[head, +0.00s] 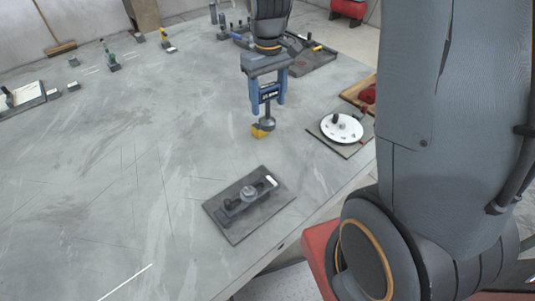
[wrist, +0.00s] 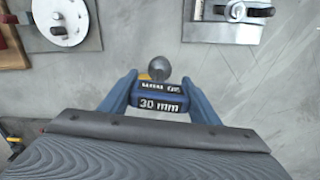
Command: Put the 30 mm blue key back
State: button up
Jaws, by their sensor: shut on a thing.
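My gripper (head: 268,99) is shut on the blue key (head: 267,92) and holds it above the bare grey table. In the wrist view the key (wrist: 160,103) sits between the blue fingers of my gripper (wrist: 160,86), with "30 mm" readable on its block. A dark grey round end shows below the block in the head view, with a small yellow part beside it. Whether that yellow part belongs to the key, and whether it touches the table, I cannot tell. A dark tray (head: 312,62) with several tools lies behind my gripper, partly hidden by the arm.
A plate with a white disc (head: 341,128) is to the right, near the table edge. A wooden tray (head: 350,97) with a red thing stands behind it. The left middle of the table is clear.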

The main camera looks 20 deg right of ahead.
aim_at(270, 124)
jog(key=shift+s+n, duration=0.7)
jog(key=shift+s, duration=0.25)
jog(key=shift+s+f+p, duration=0.1)
jog(key=shift+f+p, duration=1.05)
jog(key=shift+f, duration=3.8)
jog(key=o, duration=1.5)
jog(key=shift+f, duration=0.15)
notch_tip(270, 124, up, 11)
jog(key=b, duration=0.2)
jog(key=shift+b, duration=0.35)
jog(key=s+m, duration=0.1)
jog(key=s, duration=0.3)
jog(key=s+m+t, duration=0.1)
jog(key=s+m, duration=0.1)
jog(key=s, duration=0.2)
jog(key=s+m, duration=0.1)
jog(key=s, duration=0.3)
jog(key=shift+a+f, duration=0.15)
